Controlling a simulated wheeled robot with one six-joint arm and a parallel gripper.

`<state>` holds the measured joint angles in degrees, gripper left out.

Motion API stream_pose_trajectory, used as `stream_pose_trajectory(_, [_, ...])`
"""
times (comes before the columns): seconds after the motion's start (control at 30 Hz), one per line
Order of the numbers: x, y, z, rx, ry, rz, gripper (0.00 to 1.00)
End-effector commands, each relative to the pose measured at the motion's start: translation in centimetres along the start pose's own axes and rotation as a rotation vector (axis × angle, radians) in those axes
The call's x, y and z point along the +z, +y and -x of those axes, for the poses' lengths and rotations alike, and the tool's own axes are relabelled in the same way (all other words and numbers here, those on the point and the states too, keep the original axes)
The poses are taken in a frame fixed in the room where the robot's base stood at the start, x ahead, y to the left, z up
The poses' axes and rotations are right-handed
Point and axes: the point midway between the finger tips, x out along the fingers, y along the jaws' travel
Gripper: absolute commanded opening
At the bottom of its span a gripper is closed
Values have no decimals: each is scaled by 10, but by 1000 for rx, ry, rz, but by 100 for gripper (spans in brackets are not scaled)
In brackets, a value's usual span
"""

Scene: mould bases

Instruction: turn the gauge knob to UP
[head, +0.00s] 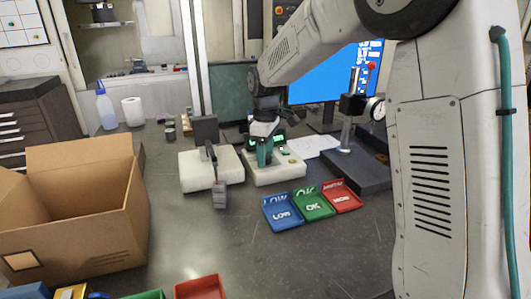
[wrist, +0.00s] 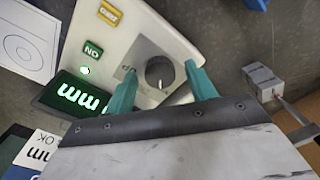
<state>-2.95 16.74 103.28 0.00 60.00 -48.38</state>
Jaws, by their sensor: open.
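The gauge knob (wrist: 158,70) is a dark round knob on a grey square plate on the white gauge base (wrist: 125,32). The base also shows in the head view (head: 283,174), where the knob is hidden behind my gripper. My gripper (wrist: 160,72) is open, its two teal fingers on either side of the knob in the wrist view; I cannot tell whether they touch it. In the head view my gripper (head: 264,157) points down over the base.
The base carries a lit green display (wrist: 75,95), an ON button (wrist: 93,50) and a yellow button (wrist: 110,14). Blue (head: 281,213), green (head: 313,204) and red (head: 342,195) trays lie in front. A gauge stand (head: 360,172) is right, a cardboard box (head: 75,215) left.

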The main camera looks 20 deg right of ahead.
Motion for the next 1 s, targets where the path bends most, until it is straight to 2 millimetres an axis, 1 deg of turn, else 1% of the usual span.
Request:
stream_pose_trajectory(0.2, [0, 0, -1, 0, 0, 0, 56])
stream_pose_trajectory(0.23, [0, 0, -1, 0, 0, 0, 50])
stream_pose_trajectory(0.27, [0, 0, -1, 0, 0, 0, 42])
stream_pose_trajectory(0.3, [0, 0, -1, 0, 0, 0, 31])
stream_pose_trajectory(0.37, [0, 0, 0, 0, 0, 0, 14])
stream_pose_trajectory(0.4, [0, 0, 0, 0, 0, 0, 11])
stream_pose_trajectory(0.63, [0, 0, 0, 0, 0, -11, 11])
stream_pose_trajectory(0.77, [0, 0, 0, 0, 0, -46, 11])
stream_pose_trajectory(1.0, [0, 0, 0, 0, 0, -192, 11])
